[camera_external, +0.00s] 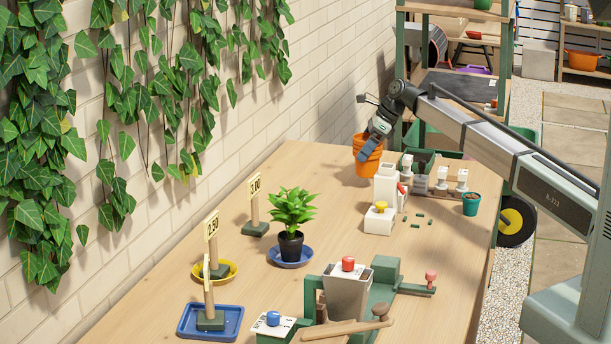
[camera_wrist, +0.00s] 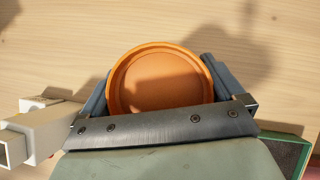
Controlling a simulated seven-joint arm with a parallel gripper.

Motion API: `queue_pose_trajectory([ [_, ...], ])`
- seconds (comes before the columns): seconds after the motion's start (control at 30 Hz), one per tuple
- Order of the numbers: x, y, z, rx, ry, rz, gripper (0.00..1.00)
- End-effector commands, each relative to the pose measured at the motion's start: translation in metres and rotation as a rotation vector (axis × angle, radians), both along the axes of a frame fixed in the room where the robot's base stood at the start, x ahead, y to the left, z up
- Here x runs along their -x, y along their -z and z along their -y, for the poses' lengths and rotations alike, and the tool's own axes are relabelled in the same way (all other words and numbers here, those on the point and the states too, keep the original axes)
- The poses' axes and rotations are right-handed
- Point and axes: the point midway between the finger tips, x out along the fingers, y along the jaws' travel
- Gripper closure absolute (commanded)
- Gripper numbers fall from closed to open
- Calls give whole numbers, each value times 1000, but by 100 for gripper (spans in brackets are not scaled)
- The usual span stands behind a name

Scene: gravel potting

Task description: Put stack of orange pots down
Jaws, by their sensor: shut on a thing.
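The stack of orange pots (camera_external: 368,153) is at the far end of the wooden table, upright as far as I can see. My gripper (camera_external: 366,150) is shut on it from above. In the wrist view the orange pot's round inside (camera_wrist: 160,80) fills the space between the two fingers of my gripper (camera_wrist: 158,88). A shadow falls on the table beside it. I cannot tell whether the bottom of the stack touches the table. The lower pots are hidden in the wrist view.
A white dispenser (camera_external: 387,185) stands close to the stack, with a small teal pot (camera_external: 471,204) to its right. A potted plant (camera_external: 291,246), a blue tray (camera_external: 182,322) and a grey hopper (camera_external: 346,294) stand nearer. Bare table (camera_external: 318,165) lies left of the stack.

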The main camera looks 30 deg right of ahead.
Motion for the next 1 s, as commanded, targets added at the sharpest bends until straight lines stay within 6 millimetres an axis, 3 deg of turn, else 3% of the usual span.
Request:
queue_pose_trajectory([
  [0.4, 0, 39, 0, -1, 1, 1, 40],
  [0.8, 0, 43, 0, 0, 1, 1, 40],
  [0.83, 0, 43, 0, 0, 1, 1, 3],
  [1.0, 0, 42, 0, 0, 1, 1, 0],
])
